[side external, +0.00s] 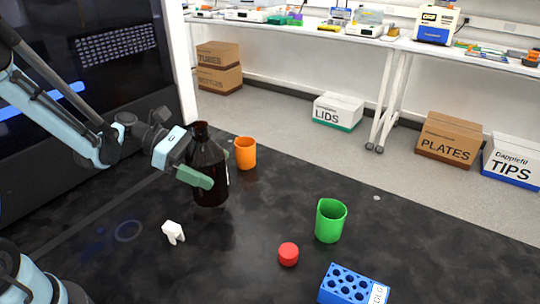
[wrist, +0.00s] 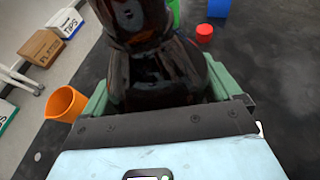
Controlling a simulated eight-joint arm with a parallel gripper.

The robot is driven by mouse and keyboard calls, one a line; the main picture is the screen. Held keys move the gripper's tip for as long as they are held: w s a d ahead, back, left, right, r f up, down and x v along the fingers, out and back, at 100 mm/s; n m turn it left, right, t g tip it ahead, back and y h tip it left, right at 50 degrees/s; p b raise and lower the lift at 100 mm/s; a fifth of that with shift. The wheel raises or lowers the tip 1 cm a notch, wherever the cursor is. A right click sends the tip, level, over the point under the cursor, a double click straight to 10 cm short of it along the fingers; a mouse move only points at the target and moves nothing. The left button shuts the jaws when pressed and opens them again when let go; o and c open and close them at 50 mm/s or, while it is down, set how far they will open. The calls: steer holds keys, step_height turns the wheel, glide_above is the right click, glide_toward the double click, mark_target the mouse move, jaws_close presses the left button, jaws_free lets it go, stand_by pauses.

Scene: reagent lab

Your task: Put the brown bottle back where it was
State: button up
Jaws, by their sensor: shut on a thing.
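The brown bottle (side external: 208,160) is upright on the left part of the dark bench in the side view. Whether its base touches the bench is hard to tell. My gripper (side external: 194,176) is shut around the bottle's body, with one green finger showing across its front. In the wrist view the bottle (wrist: 160,70) fills the middle, and the green fingers of my gripper (wrist: 165,100) lie on both sides of it.
An orange cup (side external: 245,153) stands close behind the bottle on its right. A white piece (side external: 173,232) lies in front. A green cup (side external: 330,220), a red cap (side external: 288,254) and a blue rack (side external: 345,287) are to the right. The mid-bench between is clear.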

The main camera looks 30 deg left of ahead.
mark_target(225, 184)
steer(key=shift+f, duration=1.75)
steer(key=shift+f, duration=0.1)
steer(key=o, duration=1.2)
steer(key=shift+f, duration=0.1)
steer(key=shift+o, duration=0.2)
steer(key=shift+a+r, duration=0.15)
steer(key=shift+r, duration=0.15)
steer(key=v, duration=1.1)
steer(key=shift+s+a, duration=0.25)
